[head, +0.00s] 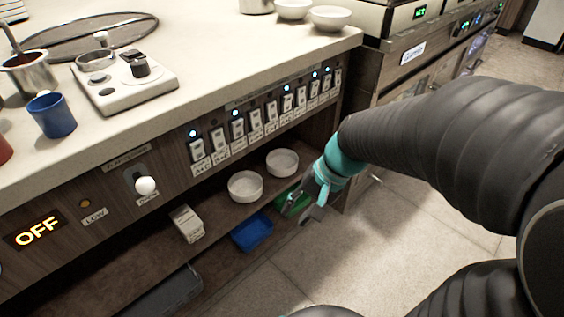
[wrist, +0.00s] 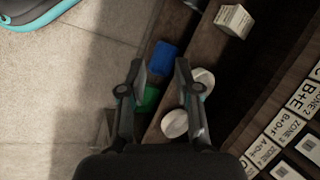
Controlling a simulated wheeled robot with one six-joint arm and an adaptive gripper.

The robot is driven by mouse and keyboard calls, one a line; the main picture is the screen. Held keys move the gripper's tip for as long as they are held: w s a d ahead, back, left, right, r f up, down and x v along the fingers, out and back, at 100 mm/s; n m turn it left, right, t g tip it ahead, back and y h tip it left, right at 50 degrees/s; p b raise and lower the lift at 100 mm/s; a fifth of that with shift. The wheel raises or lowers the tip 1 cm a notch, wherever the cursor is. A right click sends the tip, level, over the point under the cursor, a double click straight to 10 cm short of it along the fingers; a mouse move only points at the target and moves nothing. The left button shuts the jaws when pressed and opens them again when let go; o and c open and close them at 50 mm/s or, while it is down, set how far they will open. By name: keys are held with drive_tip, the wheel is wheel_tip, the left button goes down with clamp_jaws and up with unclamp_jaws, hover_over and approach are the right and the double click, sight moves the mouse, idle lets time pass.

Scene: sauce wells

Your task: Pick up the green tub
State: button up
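The green tub (head: 282,201) sits on the low shelf under the counter, partly hidden by my gripper in the head view. In the wrist view the green tub (wrist: 150,99) shows between my fingers, close to the left one, which covers part of it. My gripper (head: 307,211) is at the right end of the shelf, in front of the tub in the head view. In the wrist view my gripper (wrist: 160,68) has its fingers apart with nothing held. I cannot tell how far the fingertips are from the tub.
A blue tub (head: 252,233) lies beside the green one. Two white bowls (head: 245,186) (head: 283,163) and a white carton (head: 187,223) stand on the shelf above. The counter's switch panel (head: 265,118) overhangs the shelves. The floor (head: 400,250) in front is clear.

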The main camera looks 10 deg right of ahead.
drive_tip(key=w+a+f+m+t+y+b, duration=0.15)
drive_tip(key=w+f+m+y, duration=0.25)
drive_tip(key=w+f+m, duration=0.5)
drive_tip(key=w+a+f+m+t+y+b, duration=0.1)
drive_tip(key=w+f+m+t+y, duration=0.2)
drive_tip(key=w+f, duration=0.6)
drive_tip(key=m+t+h+b, duration=0.2)
drive_tip(key=m+t+h, duration=0.35)
drive_tip(key=m, duration=0.65)
approach(281, 208)
drive_tip(key=shift+t+y, duration=0.3)
drive_tip(key=shift+y, duration=0.15)
drive_tip(key=x, duration=0.5)
drive_tip(key=shift+w+a+f, duration=0.1)
drive_tip(key=shift+w, duration=0.25)
drive_tip(key=shift+f+x, duration=0.15)
drive_tip(key=shift+x, duration=1.2)
drive_tip(key=shift+f+x, duration=0.15)
drive_tip(key=shift+x, duration=1.2)
clamp_jaws()
